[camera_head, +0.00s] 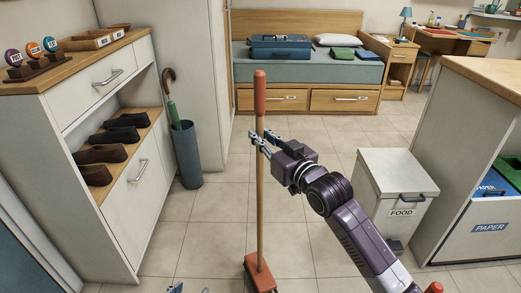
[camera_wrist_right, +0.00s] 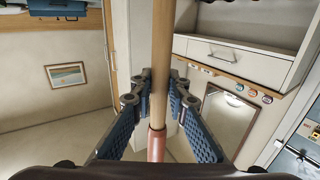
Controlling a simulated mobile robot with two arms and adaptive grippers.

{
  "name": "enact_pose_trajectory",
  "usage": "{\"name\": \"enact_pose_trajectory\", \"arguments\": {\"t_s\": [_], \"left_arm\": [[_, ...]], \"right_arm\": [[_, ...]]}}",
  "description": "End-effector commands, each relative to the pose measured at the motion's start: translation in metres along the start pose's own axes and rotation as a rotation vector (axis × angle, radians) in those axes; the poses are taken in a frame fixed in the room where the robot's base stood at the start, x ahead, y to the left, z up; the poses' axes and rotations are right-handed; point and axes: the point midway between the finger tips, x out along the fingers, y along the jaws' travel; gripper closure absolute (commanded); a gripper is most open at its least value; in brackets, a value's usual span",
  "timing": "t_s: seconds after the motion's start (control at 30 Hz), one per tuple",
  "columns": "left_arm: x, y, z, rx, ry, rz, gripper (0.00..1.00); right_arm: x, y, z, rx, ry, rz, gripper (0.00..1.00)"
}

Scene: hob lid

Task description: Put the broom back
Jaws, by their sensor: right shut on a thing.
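The broom (camera_head: 260,190) stands nearly upright in the middle of the head view. It has a wooden handle with a red grip at the top and a red head (camera_head: 261,274) close to the floor; I cannot tell whether the head touches it. My right gripper (camera_head: 257,140) is shut on the handle a little below the red grip. In the right wrist view the handle (camera_wrist_right: 160,75) runs between the two blue-padded fingers (camera_wrist_right: 157,105). My left gripper is not clearly in view; only small bluish parts show at the bottom edge of the head view.
A shoe cabinet (camera_head: 125,220) stands at the left, with an umbrella stand (camera_head: 186,155) beside it. A white FOOD bin (camera_head: 395,190) and a counter (camera_head: 480,90) stand at the right. A bed (camera_head: 305,72) is at the back. The tiled floor between is clear.

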Motion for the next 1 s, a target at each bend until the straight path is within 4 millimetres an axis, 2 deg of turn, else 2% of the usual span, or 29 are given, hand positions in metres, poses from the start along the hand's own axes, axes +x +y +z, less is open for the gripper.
{"name": "enact_pose_trajectory", "arguments": {"t_s": [0.4, 0.87, 0.9, 1.0], "left_arm": [[0.002, 0.008, -0.061, 0.002, 0.261, 0.016, 0.60], [0.001, 0.008, -0.067, 0.002, 0.281, 0.017, 0.60], [0.001, 0.008, -0.067, 0.002, 0.281, 0.017, 0.60], [0.001, 0.008, -0.067, 0.002, 0.281, 0.017, 0.60]], "right_arm": [[0.000, 0.000, 0.034, -0.001, 0.005, 0.000, 1.00], [0.000, 0.000, 0.038, -0.001, 0.006, 0.000, 1.00], [0.000, 0.000, 0.041, -0.001, 0.000, 0.000, 0.81], [0.000, 0.000, 0.041, -0.001, 0.000, 0.000, 0.70]]}}
